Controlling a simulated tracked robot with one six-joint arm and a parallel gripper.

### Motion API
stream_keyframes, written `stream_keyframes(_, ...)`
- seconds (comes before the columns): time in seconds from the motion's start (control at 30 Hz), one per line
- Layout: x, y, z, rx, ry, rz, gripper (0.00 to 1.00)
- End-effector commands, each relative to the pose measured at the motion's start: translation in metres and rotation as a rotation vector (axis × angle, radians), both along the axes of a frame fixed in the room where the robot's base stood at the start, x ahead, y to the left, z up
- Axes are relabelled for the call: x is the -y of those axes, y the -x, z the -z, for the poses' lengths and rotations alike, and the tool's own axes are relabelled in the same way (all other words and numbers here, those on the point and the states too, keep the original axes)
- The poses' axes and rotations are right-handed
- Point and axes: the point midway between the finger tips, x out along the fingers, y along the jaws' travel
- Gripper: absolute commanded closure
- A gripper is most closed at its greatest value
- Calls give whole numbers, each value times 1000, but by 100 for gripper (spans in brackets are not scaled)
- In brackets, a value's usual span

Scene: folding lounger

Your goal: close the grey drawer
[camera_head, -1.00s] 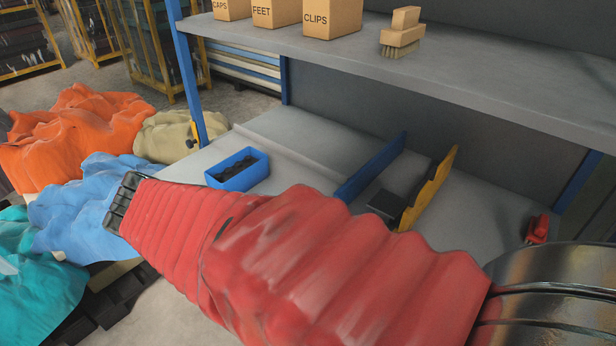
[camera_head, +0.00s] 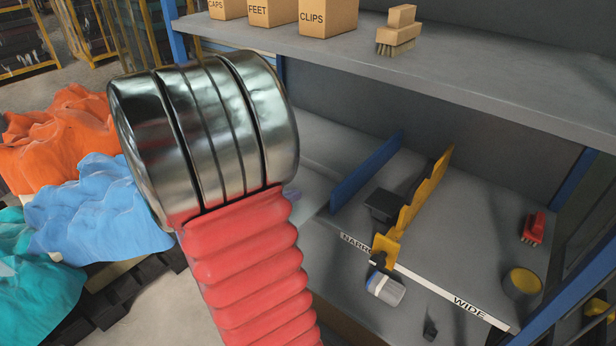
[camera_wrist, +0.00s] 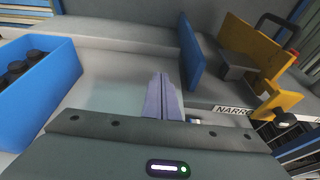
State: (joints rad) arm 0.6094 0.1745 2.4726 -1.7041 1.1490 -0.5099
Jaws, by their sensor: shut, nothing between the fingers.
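I cannot pick out the grey drawer in either view; my arm covers much of the front of the grey bench (camera_head: 480,250). My gripper (camera_wrist: 163,82) shows in the wrist view, its pale purple fingers together with nothing between them. The fingers point over the bench surface, between a blue bin (camera_wrist: 38,88) at left and a blue divider (camera_wrist: 191,55) at right. In the head view the gripper is hidden behind my arm, or nearly so.
Coloured cloth heaps (camera_head: 100,215) lie at left.

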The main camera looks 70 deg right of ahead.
Motion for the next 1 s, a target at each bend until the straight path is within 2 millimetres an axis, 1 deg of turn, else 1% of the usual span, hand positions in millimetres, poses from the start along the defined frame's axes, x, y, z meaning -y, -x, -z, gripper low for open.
stream_keyframes(0.37,1,0,1,-8,2,-3,100)
stream_keyframes(0.53,7,2,2,-8,2,-2,100)
stream_keyframes(0.77,26,8,9,-8,0,0,100)
stream_keyframes(1.0,52,16,18,-7,0,0,100)
